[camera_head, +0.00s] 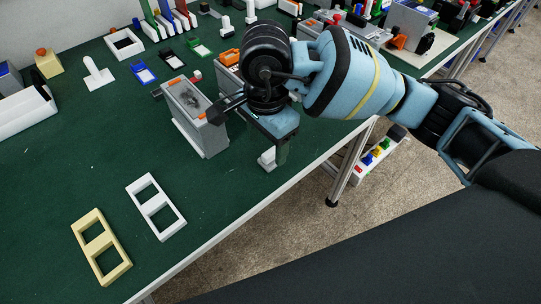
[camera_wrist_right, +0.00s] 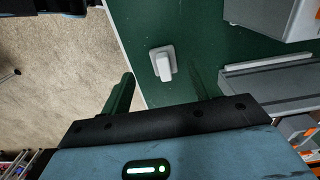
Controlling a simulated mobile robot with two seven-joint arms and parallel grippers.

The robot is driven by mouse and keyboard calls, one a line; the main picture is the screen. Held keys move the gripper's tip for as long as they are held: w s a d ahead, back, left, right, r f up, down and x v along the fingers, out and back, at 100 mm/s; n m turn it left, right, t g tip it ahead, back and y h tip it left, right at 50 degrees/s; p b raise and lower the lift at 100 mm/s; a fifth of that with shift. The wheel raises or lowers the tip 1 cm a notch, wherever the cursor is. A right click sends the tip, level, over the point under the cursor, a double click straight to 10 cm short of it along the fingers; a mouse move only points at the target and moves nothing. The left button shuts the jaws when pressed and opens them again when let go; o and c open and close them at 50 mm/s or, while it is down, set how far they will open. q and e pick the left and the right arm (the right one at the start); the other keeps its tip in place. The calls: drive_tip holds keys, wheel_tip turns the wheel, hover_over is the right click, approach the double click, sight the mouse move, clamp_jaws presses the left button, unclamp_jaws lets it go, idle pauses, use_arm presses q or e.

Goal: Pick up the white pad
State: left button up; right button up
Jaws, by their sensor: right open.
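The white pad (camera_head: 267,160) is a small white block near the front edge of the green table, partly hidden by my right gripper (camera_head: 279,150) in the head view. In the right wrist view the pad (camera_wrist_right: 164,64) lies on the green top, with a raised part on a flat base. My right gripper (camera_wrist_right: 160,82) is open, its two dark fingers on either side of the pad's line in that view. Nothing is between the fingers, and the pad appears to lie beyond their tips. My left gripper is not in view.
A grey box-like device (camera_head: 198,128) stands close left of the gripper. A white two-window frame (camera_head: 156,207) and a yellow one (camera_head: 101,247) lie at the front left. Several parts crowd the back. The table edge (camera_head: 318,163) is close on the right, with floor beyond.

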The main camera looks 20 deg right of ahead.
sight(269, 153)
drive_tip(key=shift+w+d+f, duration=0.15)
drive_tip(key=shift+f, duration=1.15)
drive_tip(key=shift+w+d+f, duration=0.1)
drive_tip(key=shift+w+f, duration=0.05)
drive_tip(key=shift+f, duration=1.1)
drive_tip(key=c, duration=1.1)
drive_tip(key=shift+o, duration=0.2)
drive_tip(key=shift+r, duration=0.1)
